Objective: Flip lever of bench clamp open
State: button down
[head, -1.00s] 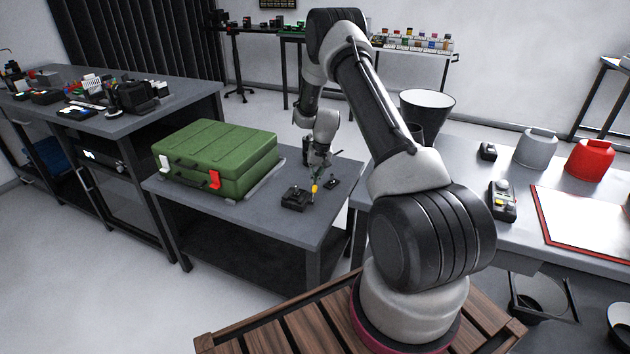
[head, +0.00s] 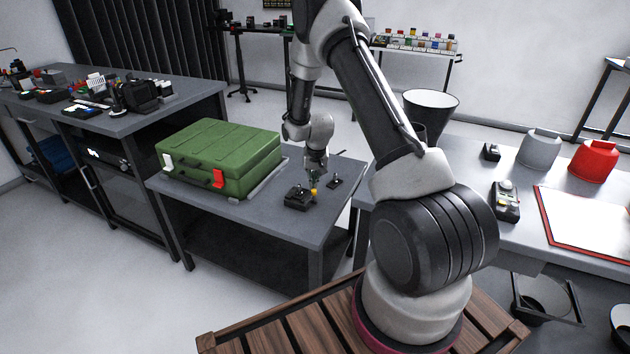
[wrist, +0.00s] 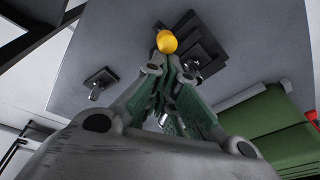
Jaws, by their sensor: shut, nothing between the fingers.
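The bench clamp (head: 296,198) is a dark block on the grey side table, right of the green case. A yellow knob (head: 314,191), seemingly its lever end, is at its right side. In the wrist view the knob (wrist: 167,41) shows just beyond the fingertips, with the dark clamp base (wrist: 207,52) behind it and to the right. My gripper (head: 315,176) points down right over the knob. In the wrist view my gripper's fingers (wrist: 165,68) are closed together with nothing between them. I cannot tell whether they touch the knob. The lever's shaft is mostly hidden.
A small dark fixture (head: 334,182) stands right of the clamp and also shows in the wrist view (wrist: 99,81). The green case (head: 222,150) fills the table's left part. The table's front (head: 245,215) is clear.

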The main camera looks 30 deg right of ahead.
jog(key=shift+s+a+r, duration=0.1)
jog(key=shift+s+a, duration=0.25)
jog(key=shift+a, duration=0.05)
jog(key=shift+w, duration=0.1)
jog(key=shift+r, duration=0.15)
jog(key=shift+r, duration=0.65)
jog(key=shift+d, duration=0.1)
jog(key=shift+w+d+r, duration=0.15)
jog(key=shift+w, duration=0.2)
notch_tip(320, 180, up, 9)
jog(key=s+a, duration=0.2)
jog(key=shift+a, duration=0.3)
